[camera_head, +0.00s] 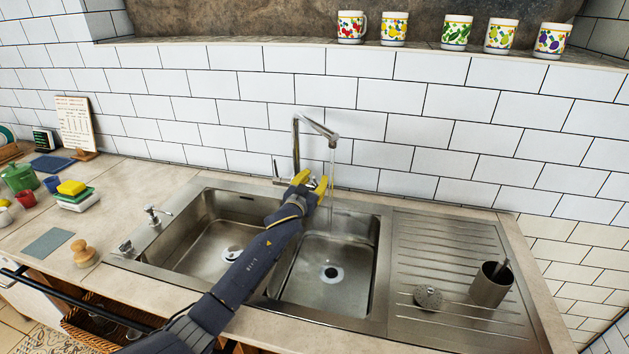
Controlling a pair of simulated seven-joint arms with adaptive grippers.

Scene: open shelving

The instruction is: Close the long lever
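A chrome faucet (296,145) stands behind the double sink, and a stream of water (331,175) falls from its spout. A thin upright chrome piece (276,167), which may be the long lever, shows left of the faucet base. My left gripper (311,184) reaches over the sink to the faucet base. Its two yellow fingers are spread apart, with some chrome visible between them. I cannot tell whether the fingers touch it. The gripper hides part of the faucet base. My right gripper is not in view.
The sink has a left basin (205,245), a right basin (325,285) and a ribbed drainboard (435,260) with a metal cup (490,287). A soap dispenser (154,215) stands at the left rim. Mugs (456,33) line the high ledge. The tiled wall is close behind the faucet.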

